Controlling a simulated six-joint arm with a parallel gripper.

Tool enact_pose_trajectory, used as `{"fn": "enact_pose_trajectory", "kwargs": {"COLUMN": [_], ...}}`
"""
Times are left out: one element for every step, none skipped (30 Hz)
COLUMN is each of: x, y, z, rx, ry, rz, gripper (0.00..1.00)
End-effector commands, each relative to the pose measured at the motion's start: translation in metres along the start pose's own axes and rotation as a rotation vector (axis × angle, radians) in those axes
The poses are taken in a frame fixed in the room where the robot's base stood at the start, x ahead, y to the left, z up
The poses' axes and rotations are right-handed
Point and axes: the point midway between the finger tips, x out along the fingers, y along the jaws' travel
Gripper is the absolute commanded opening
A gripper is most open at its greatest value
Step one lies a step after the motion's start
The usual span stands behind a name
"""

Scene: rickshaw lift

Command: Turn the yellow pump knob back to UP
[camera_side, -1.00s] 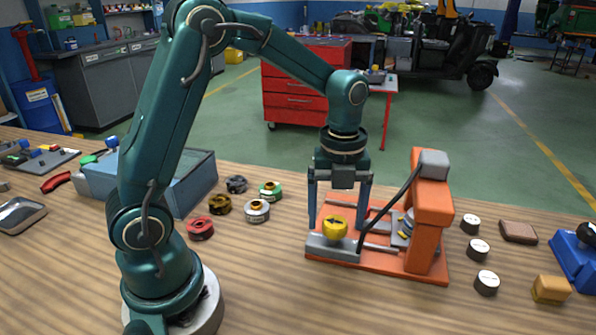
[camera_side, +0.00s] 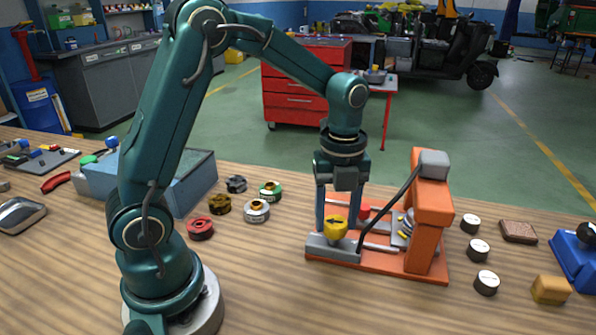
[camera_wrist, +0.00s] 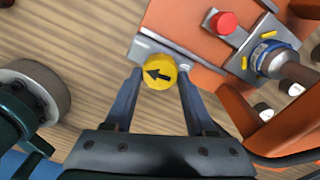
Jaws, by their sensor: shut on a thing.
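The yellow pump knob (camera_side: 335,227) sits on the grey block (camera_side: 322,246) at the front left of the orange pump stand (camera_side: 432,213). A black arrow on its face points left in the side view. In the wrist view the knob (camera_wrist: 158,72) shows between my two fingertips, and its arrow also points left. My gripper (camera_wrist: 160,75) is shut on the knob, one finger on each side. No UP mark is readable.
A red button (camera_side: 364,210) and a black hose (camera_side: 385,208) are close right of my fingers. Several caps and fittings, including a red ring (camera_side: 200,229), lie to the left. Several white-topped pucks (camera_side: 487,282) stand to the right. The table front is clear.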

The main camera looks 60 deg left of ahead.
Motion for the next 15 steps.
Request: {"fn": "enact_pose_trajectory", "kwargs": {"x": [-0.0006, -0.0006, -0.0006, -0.0007, -0.0007, -0.0007, -0.0007, -0.0008, -0.0008, -0.0008, -0.0008, -0.0008, -0.0009, -0.0009, -0.0009], "y": [-0.0001, -0.0002, -0.0003, -0.0004, -0.0005, -0.0007, -0.0008, -0.0010, -0.0011, -0.0012, -0.0014, -0.0015, -0.0016, -0.0018, -0.0019], "z": [-0.0002, -0.0002, -0.0002, -0.0002, -0.0002, -0.0003, -0.0002, -0.0002, -0.0002, -0.0002, -0.0002, -0.0001, -0.0001, -0.0001, 0.0000], "rx": [-0.032, -0.055, -0.087, -0.113, -0.139, -0.176, -0.204, -0.232, -0.271, -0.299, -0.328, -0.366, -0.394, -0.423, -0.461], "ry": [0.001, 0.001, 0.001, 0.001, 0.001, 0.002, 0.002, 0.002, 0.002, 0.002, 0.002, 0.002, 0.002, 0.002, 0.002], "rz": [0.000, 0.000, 0.000, 0.000, 0.000, 0.000, 0.000, 0.000, 0.000, 0.000, 0.000, 0.000, 0.000, 0.000, 0.000], "gripper": [0.00, 0.00, 0.00, 0.00, 0.00, 0.00, 0.00, 0.00, 0.00, 0.00, 0.00, 0.00, 0.00, 0.00, 0.00]}}
